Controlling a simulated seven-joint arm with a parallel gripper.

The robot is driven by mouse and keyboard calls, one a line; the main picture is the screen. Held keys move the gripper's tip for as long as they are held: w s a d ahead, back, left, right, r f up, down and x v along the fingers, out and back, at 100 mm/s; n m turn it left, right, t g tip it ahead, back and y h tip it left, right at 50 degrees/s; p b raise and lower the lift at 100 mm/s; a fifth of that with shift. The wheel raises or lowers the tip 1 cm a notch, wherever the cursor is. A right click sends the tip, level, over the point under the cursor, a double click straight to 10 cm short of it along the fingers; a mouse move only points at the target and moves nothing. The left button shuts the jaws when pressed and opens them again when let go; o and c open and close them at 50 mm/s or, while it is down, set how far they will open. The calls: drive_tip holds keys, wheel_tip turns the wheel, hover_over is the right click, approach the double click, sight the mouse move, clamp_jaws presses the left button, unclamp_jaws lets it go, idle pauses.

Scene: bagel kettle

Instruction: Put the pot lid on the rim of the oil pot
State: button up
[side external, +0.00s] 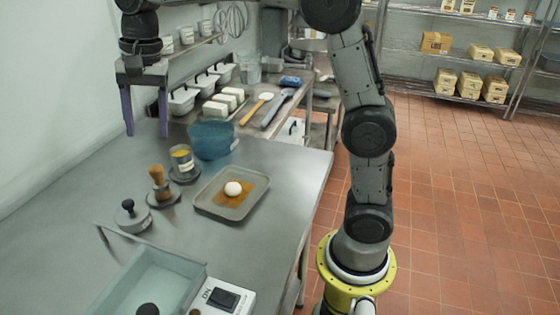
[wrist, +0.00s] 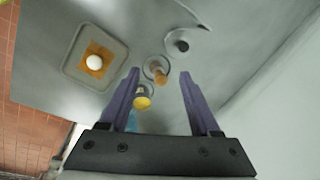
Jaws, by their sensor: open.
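The pot lid (side external: 131,219) is a grey disc with a black knob, lying on the steel table at the left. In the wrist view the lid (wrist: 175,43) is at the top, beyond my fingertips. The oil pot (side external: 181,160) looks like a small cylinder with a yellow top and a pale label, upright on a dark round base. Its yellow top (wrist: 142,103) shows between my fingers in the wrist view. My gripper (side external: 147,134) has two purple fingers spread wide, pointing down, empty, high above the table. It also shows in the wrist view (wrist: 159,73).
A brush (side external: 157,176) stands in a holder between lid and oil pot. A blue bowl (side external: 212,141) is behind the pot. A tray (side external: 235,212) with a white ball on brown paper lies to the right. A basin (side external: 125,272) and switch box (side external: 222,299) are in front.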

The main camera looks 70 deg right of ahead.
drive_tip(key=s+d+f+n+t, duration=0.1)
drive_tip(key=s+n, duration=0.3)
drive_tip(key=s, duration=0.4)
drive_tip(key=s+d+f+n+t, duration=0.1)
drive_tip(key=s+d+f+n, duration=0.1)
drive_tip(key=s, duration=0.7)
drive_tip(key=s+d+f+n+t+h, duration=0.1)
drive_tip(key=s+d+f+n+t, duration=0.1)
drive_tip(key=s+n, duration=0.4)
drive_tip(key=s+f, duration=0.1)
drive_tip(key=s, duration=0.1)
drive_tip(key=shift+s+f, duration=0.4)
